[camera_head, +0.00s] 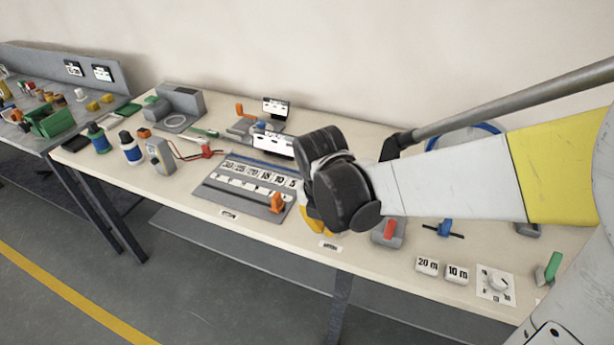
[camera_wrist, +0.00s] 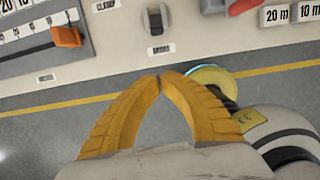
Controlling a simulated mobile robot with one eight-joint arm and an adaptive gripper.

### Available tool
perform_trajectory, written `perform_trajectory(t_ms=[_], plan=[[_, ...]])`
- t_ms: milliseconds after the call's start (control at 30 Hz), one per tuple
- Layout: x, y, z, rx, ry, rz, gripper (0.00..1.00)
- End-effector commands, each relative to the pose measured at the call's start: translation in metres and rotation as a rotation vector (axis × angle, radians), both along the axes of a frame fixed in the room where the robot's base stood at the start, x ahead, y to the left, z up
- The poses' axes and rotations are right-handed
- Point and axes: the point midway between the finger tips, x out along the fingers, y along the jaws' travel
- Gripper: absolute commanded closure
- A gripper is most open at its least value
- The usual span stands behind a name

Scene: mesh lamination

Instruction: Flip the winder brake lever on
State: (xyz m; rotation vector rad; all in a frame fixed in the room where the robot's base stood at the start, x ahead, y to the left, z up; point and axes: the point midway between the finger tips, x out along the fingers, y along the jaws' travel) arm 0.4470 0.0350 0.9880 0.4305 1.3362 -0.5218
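My gripper (camera_wrist: 158,78) shows in the wrist view with its two orange fingertips together and nothing between them. In the head view only a bit of its orange fingers (camera_head: 316,221) shows below my dark wrist. Just beyond the fingertips, at the table's front edge, stands a small grey base with a dark lever (camera_wrist: 154,19). A white label (camera_wrist: 160,49), too blurred to read surely, lies in front of it. The fingertips appear apart from the lever. My wrist hides this lever in the head view. I cannot tell for sure that it is the winder brake lever.
A red lever (camera_head: 390,229) on a grey base, 20 m and 10 m blocks, a dial (camera_head: 495,282) and a green lever (camera_head: 553,266) stand to the right. A ruled grey board (camera_head: 215,190) with an orange handle (camera_head: 277,203) lies left.

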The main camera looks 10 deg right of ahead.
Motion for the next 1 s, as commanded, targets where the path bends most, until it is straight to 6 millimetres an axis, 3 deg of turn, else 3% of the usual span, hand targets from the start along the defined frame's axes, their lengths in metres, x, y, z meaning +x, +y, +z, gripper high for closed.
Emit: perform_trajectory(t_ms=[267, 767, 1000], plan=[[0.001, -0.001, -0.007, 0.0, 0.0, -0.003, 1.0], [0.016, -0.012, -0.105, 0.001, -0.002, -0.004, 1.0], [0.038, -0.028, -0.083, 0.001, -0.001, -0.005, 1.0]])
